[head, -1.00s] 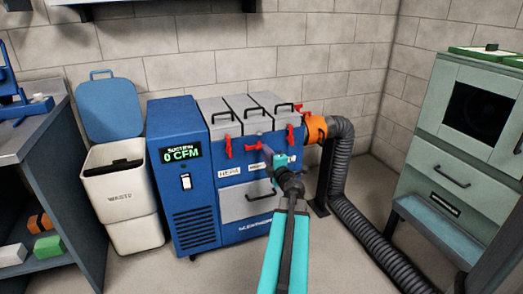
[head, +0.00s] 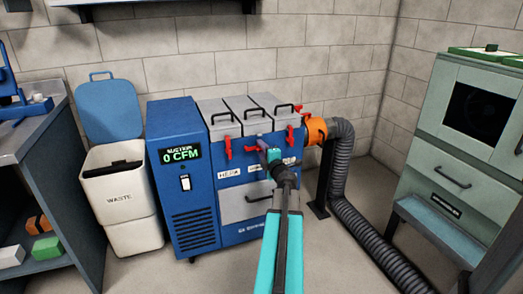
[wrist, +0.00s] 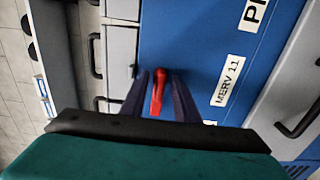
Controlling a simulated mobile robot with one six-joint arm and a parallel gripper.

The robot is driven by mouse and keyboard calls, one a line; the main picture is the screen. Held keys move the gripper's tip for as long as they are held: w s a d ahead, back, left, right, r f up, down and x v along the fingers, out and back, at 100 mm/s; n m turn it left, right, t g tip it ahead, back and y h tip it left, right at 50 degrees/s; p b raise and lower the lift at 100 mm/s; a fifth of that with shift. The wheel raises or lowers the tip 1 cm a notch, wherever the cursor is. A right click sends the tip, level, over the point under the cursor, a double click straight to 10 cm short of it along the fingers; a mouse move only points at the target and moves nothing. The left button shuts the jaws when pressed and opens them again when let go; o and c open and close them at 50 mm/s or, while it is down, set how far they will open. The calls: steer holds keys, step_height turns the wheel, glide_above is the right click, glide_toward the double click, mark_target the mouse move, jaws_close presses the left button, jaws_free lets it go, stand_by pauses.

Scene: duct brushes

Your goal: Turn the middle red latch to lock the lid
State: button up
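The middle red latch (head: 249,142) is on the front of the blue suction unit (head: 205,225), below the middle grey lid (head: 250,122). It lies roughly sideways, while the left red latch (head: 229,149) and right red latch (head: 290,136) hang upright. My gripper (head: 262,146) is at the middle latch and hides part of it. In the wrist view, the red latch (wrist: 157,95) sits between the two dark fingers of my gripper (wrist: 158,80), with a gap visible on both sides. The fingers are open. A MERV 11 label (wrist: 229,86) lies to the right.
An orange collar (head: 316,130) and grey hose (head: 342,180) are at the unit's right side. A white waste bin (head: 122,195) stands to its left. A pale green cabinet (head: 465,160) is at far right. Open floor lies in front.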

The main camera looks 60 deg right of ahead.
jaws_close()
steer(key=shift+r+m+p, duration=0.2)
steer(key=shift+m+p, duration=0.5)
steer(key=shift+p, duration=0.9)
steer(key=shift+m+p, duration=0.5)
steer(key=shift+p, duration=0.4)
steer(key=m+p, duration=0.6)
steer(key=p, duration=0.4)
steer(key=shift+r, duration=0.15)
steer(key=m+p, duration=0.5)
steer(key=p, duration=0.2)
steer(key=shift+d, duration=0.1)
steer(key=m+p, duration=0.4)
steer(key=shift+s+m, duration=0.1)
steer(key=shift+m, duration=0.2)
